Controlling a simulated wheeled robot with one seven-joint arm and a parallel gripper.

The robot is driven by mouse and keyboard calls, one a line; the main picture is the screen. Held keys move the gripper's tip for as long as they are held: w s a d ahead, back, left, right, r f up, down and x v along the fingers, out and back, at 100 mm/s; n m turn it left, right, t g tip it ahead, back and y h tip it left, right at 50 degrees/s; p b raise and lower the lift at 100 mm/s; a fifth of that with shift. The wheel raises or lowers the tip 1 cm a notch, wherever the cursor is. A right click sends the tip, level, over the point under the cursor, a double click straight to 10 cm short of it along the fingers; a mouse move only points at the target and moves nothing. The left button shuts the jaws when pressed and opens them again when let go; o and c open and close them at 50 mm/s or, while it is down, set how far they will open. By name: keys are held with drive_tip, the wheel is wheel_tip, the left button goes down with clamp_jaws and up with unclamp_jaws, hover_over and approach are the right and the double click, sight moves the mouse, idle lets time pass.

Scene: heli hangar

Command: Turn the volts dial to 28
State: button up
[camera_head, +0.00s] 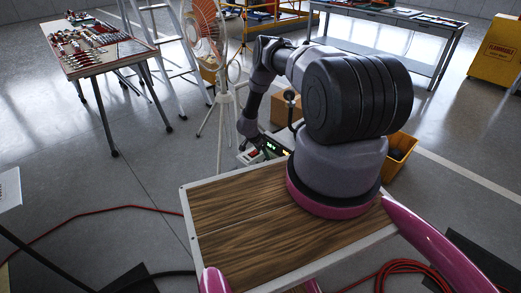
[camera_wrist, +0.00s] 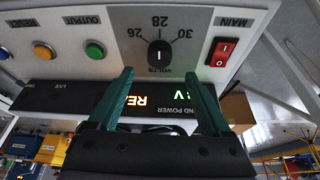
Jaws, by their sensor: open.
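The volts dial (camera_wrist: 160,53) is a small black knob with a white mark, on the pale panel (camera_wrist: 120,18) in the wrist view. The scale reads 26, 28 and 30 around it, with 28 in the middle. The white mark stands roughly in line with 28; its exact angle is hard to tell. My gripper (camera_wrist: 159,73) is open, with its green fingers pointing toward the dial, one to each side and apart from it. The dial is not between the fingertips. In the head view, the power unit (camera_head: 272,149) is small and partly hidden by my arm.
A red main switch (camera_wrist: 221,52) sits right of the dial. A green button (camera_wrist: 95,50) and a yellow one (camera_wrist: 42,50) sit left. A dark display strip (camera_wrist: 65,96) with lit letters is partly behind the fingers. A yellow bin (camera_head: 401,148) and a fan (camera_head: 205,30) stand around my arm.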

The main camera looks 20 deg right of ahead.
drive_tip(key=shift+v, duration=1.9)
